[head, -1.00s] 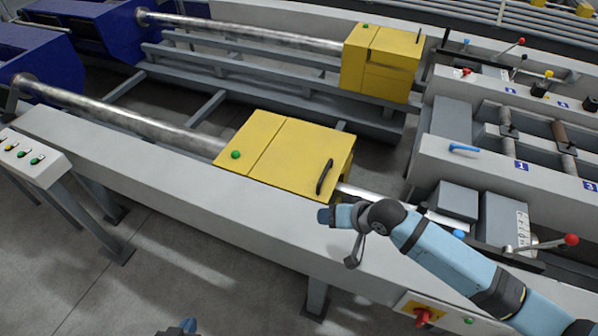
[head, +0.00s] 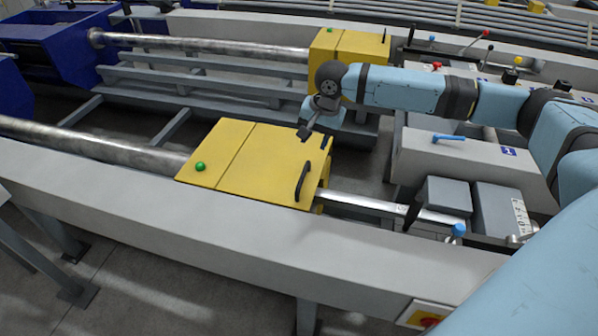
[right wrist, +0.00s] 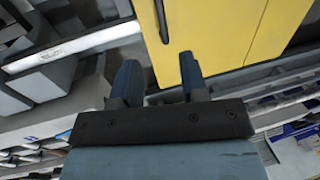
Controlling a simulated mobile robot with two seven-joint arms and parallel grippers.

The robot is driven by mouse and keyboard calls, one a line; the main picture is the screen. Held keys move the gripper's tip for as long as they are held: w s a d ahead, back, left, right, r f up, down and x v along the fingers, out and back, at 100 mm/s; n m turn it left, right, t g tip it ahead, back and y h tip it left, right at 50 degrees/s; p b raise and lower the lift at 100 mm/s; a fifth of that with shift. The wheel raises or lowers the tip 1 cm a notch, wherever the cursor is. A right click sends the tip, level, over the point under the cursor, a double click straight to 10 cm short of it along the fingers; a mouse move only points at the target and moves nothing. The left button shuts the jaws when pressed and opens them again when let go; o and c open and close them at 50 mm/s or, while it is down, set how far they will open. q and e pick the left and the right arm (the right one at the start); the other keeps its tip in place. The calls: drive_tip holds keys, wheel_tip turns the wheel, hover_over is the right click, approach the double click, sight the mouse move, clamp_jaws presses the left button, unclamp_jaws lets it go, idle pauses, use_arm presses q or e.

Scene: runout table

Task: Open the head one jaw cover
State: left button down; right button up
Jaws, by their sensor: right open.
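The near yellow cover (head: 245,165) is a box around the near metal bar, with its top down. It has a black handle (head: 303,181) near its right edge and a green knob (head: 200,167) at its left. My right gripper (head: 312,132) is open and empty, pointing down by the cover's far right corner, apart from the handle. In the right wrist view a yellow cover (right wrist: 215,30) with a dark handle (right wrist: 162,20) lies beyond the open fingers (right wrist: 160,70). A second yellow cover (head: 362,42) stands farther back, partly hidden by my arm. My left gripper is out of view.
A long grey beam (head: 150,215) runs along the front of the near cover. Dark gaps lie behind the near cover.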

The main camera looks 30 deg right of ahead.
sight(304, 173)
drive_tip(key=f, duration=0.4)
drive_tip(key=w+a+f, duration=0.1)
drive_tip(key=f, duration=0.3)
drive_tip(key=w+f+b, duration=0.1)
drive_tip(key=f, duration=0.3)
drive_tip(key=shift+a, duration=0.35)
clamp_jaws()
